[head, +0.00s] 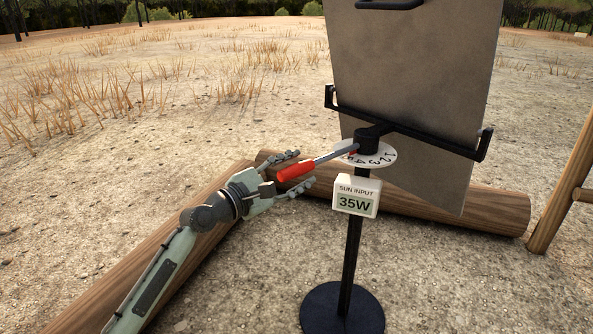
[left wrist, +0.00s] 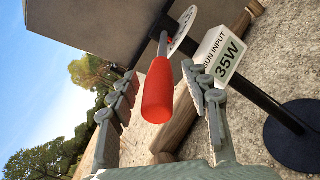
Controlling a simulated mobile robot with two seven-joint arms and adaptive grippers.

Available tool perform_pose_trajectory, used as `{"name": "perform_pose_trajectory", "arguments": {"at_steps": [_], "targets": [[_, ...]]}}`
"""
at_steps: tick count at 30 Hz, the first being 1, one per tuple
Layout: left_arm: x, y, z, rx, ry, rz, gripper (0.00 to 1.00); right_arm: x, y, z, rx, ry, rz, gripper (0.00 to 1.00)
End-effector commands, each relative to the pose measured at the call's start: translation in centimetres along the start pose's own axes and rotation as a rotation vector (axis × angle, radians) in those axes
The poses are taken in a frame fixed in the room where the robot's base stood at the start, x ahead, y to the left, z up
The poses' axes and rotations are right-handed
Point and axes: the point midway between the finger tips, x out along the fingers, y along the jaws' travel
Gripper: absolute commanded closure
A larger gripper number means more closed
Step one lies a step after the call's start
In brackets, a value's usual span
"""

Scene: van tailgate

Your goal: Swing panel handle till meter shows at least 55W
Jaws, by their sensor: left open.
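The panel (head: 410,70) is a large grey-brown sheet tilted on a black bracket atop a stand. A handle with a red grip (head: 297,171) and a grey shaft points left from the stand's top, above a white numbered dial (head: 380,157). The meter (head: 356,196) below reads SUN INPUT 35W. My left gripper (head: 303,170) is open, with its fingers on either side of the red grip. In the left wrist view the red grip (left wrist: 158,92) lies between the spread fingers, with no clear contact. The right gripper is not in view.
The stand has a black pole and round base (head: 343,308). Logs (head: 480,209) lie on the ground behind the stand and under my left arm. A wooden frame (head: 566,190) stands at the right edge. Dry open ground stretches behind.

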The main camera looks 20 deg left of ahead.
Motion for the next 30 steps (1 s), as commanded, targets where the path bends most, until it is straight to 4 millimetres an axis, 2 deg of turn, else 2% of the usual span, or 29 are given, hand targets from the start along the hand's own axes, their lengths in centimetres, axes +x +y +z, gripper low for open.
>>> {"name": "perform_pose_trajectory", "arguments": {"at_steps": [7,18,19,30], "targets": [[0.10,0.01,0.03,0.000,0.000,0.000,0.52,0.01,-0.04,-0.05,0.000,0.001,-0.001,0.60],[0.07,0.02,0.03,-0.001,-0.001,0.001,0.98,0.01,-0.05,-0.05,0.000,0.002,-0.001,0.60],[0.07,0.02,0.03,-0.001,-0.001,0.001,1.00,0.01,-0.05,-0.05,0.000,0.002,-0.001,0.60],[0.14,0.06,0.09,-0.001,-0.001,0.002,1.00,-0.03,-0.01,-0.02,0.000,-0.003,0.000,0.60]]}}
